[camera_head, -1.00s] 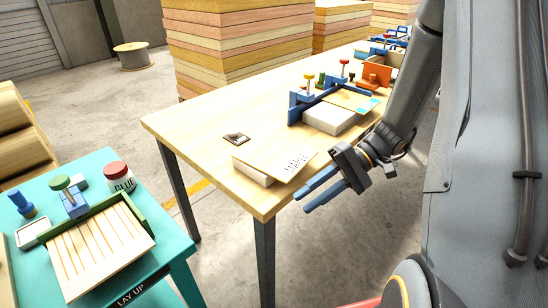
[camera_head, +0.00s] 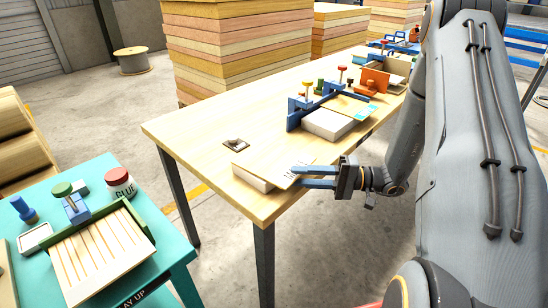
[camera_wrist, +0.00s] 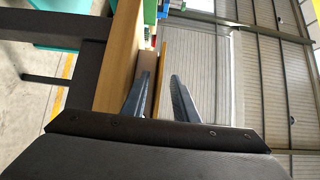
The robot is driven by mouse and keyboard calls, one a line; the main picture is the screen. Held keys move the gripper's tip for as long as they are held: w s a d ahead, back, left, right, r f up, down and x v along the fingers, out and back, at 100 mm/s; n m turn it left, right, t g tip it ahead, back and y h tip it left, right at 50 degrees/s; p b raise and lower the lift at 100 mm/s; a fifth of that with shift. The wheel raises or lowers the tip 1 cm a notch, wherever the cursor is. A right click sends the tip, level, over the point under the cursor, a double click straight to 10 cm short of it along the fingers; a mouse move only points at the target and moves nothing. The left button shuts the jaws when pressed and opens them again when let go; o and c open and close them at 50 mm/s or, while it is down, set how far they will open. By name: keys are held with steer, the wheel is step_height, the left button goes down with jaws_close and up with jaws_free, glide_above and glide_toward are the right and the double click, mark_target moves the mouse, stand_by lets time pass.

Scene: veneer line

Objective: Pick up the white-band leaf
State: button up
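A thin pale wood leaf (camera_head: 270,157) lies on a low pale block (camera_head: 250,180) at the table's near corner, its right end overhanging. I cannot make out a white band on it; dark print shows near its right end. My gripper (camera_head: 298,176) is open at that overhanging end, its blue fingers level and pointing left. In the wrist view, the leaf's thin edge (camera_wrist: 162,70) runs between the two open fingers (camera_wrist: 160,76), apparently untouched. A second leaf (camera_head: 348,106), with a cyan patch, lies on a white block farther back.
The wooden table (camera_head: 210,130) holds a small dark-framed item (camera_head: 235,144), a blue fence (camera_head: 310,112) and an orange fixture (camera_head: 374,79). A teal lay-up table (camera_head: 100,168) with a slatted tray (camera_head: 100,250) and glue pot (camera_head: 119,184) stands front left.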

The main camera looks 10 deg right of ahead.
steer(key=shift+x, duration=0.85)
steer(key=shift+c, duration=0.3)
jaws_close()
steer(key=shift+r, duration=0.1)
step_height(320, 180, up, 10)
steer(key=shift+f+b, duration=0.1)
steer(key=shift+b, duration=0.8)
